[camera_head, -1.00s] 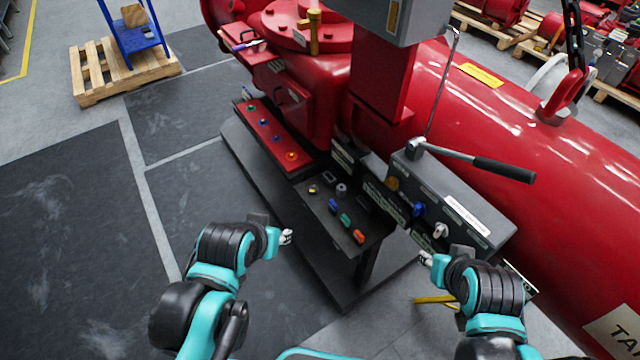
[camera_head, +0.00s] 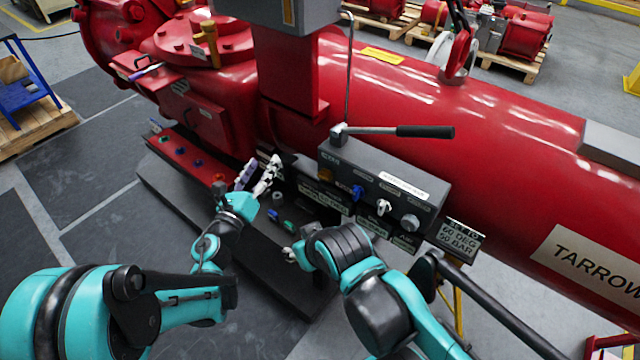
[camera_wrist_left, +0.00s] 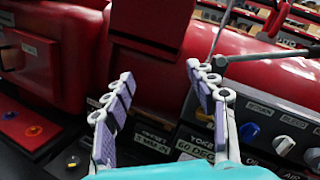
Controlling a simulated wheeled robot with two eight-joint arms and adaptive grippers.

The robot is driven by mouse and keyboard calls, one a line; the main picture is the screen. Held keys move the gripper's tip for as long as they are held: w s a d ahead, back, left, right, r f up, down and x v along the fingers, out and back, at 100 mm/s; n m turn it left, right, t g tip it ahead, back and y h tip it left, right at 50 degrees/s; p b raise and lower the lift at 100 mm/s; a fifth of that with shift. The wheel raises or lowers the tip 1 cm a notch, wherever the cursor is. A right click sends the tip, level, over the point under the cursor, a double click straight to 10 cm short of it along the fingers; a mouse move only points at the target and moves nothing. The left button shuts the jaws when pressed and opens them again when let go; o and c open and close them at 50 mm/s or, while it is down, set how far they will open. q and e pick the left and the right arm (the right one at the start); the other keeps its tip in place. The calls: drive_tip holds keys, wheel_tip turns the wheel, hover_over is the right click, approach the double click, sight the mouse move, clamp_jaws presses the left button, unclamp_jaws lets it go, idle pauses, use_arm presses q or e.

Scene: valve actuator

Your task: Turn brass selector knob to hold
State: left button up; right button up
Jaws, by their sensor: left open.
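The brass selector knob (camera_head: 326,174) is at the left end of the grey control box (camera_head: 345,160), left of a blue knob (camera_head: 357,192). Its setting is too small to read. My left gripper (camera_head: 257,175) is open and empty, left of the box and apart from the knob, over the dark lower panel. In the left wrist view its two fingers (camera_wrist_left: 157,105) are spread wide, and the right finger covers the area where the brass knob sits. My right gripper (camera_head: 290,254) is low, near the front of the lower panel; its fingers are too small to judge.
A white knob (camera_head: 383,207) and a grey knob (camera_head: 409,222) follow on the box. A lever with a black handle (camera_head: 425,131) extends above it. A red button panel (camera_head: 185,155) lies left.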

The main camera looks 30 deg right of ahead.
sight(323, 179)
use_arm(q)
drive_tip(key=s+d+f+m+g+h, duration=0.2)
drive_tip(key=s+d+f+m+g, duration=0.5)
drive_tip(key=f+m, duration=0.25)
drive_tip(key=shift+n+t, duration=0.35)
drive_tip(key=shift+t, duration=0.25)
drive_tip(key=b+x, duration=0.1)
drive_tip(key=x, duration=0.6)
drive_tip(key=shift+d+b, duration=0.2)
drive_tip(key=shift+b, duration=0.2)
drive_tip(key=shift+w+d, duration=0.25)
drive_tip(key=shift+d, duration=0.3)
drive_tip(key=c, duration=1.2)
